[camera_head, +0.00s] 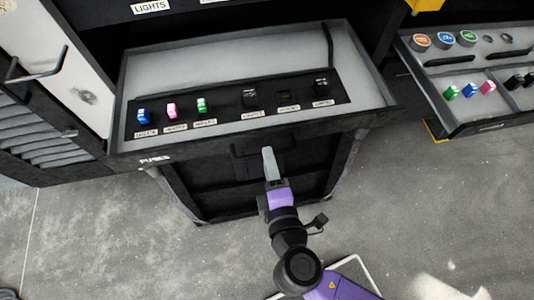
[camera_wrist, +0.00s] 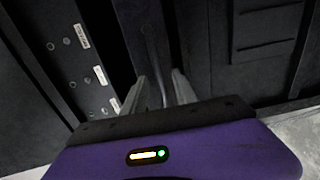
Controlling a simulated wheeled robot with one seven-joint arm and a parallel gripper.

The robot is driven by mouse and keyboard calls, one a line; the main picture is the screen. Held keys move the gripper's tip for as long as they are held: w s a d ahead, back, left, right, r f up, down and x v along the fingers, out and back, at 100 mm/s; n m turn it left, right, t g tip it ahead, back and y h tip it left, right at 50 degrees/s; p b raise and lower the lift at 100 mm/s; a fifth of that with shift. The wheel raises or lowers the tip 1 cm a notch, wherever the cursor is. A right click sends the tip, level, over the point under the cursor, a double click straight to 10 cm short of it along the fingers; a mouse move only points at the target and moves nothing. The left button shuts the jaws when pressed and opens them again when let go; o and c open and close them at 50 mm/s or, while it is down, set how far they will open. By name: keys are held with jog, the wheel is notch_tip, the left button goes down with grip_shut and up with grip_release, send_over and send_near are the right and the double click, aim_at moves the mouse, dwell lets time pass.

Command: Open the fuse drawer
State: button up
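The fuse drawer (camera_head: 152,159), labelled FUSES on its front edge, stands pulled out, with its grey inside in sight. Its dark bar handle (camera_head: 238,151) is on the front, and it shows in the wrist view (camera_wrist: 152,45) as a thin bar. My gripper (camera_head: 267,151) is at the handle. In the wrist view my gripper (camera_wrist: 160,80) has its two grey fingers apart, one on each side of the bar, with gaps visible. In the drawer a black panel holds blue, pink and green fuses on the left and black ones on the right.
A second open tray (camera_head: 474,60) with round coloured caps and fuses stands at the right. A white cabinet door (camera_head: 65,60) with a bar handle is at the left. The grey floor (camera_head: 430,200) in front is mostly clear.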

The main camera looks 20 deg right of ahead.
jog(key=shift+b+v, duration=0.35)
jog(key=shift+v, duration=2.05)
jog(key=a+y, duration=0.4)
jog(key=a, duration=0.2)
jog(key=s+m+g+y, duration=0.1)
jog(key=s+m+y, duration=0.3)
jog(key=s+m, duration=0.15)
jog(key=s+d+r+m+h, duration=0.2)
jog(key=s+d+r+m, duration=0.1)
jog(key=s+d+m, duration=0.2)
jog(key=s+d+r+m+h, duration=0.2)
jog(key=s+d+r+m, duration=0.1)
jog(key=s+d+m, duration=0.2)
jog(key=s+d, duration=0.2)
jog(key=d, duration=0.2)
jog(key=shift+s+r+t, duration=0.2)
jog(key=shift+r+t, duration=0.05)
jog(key=shift+t, duration=0.05)
jog(key=shift+d, duration=0.2)
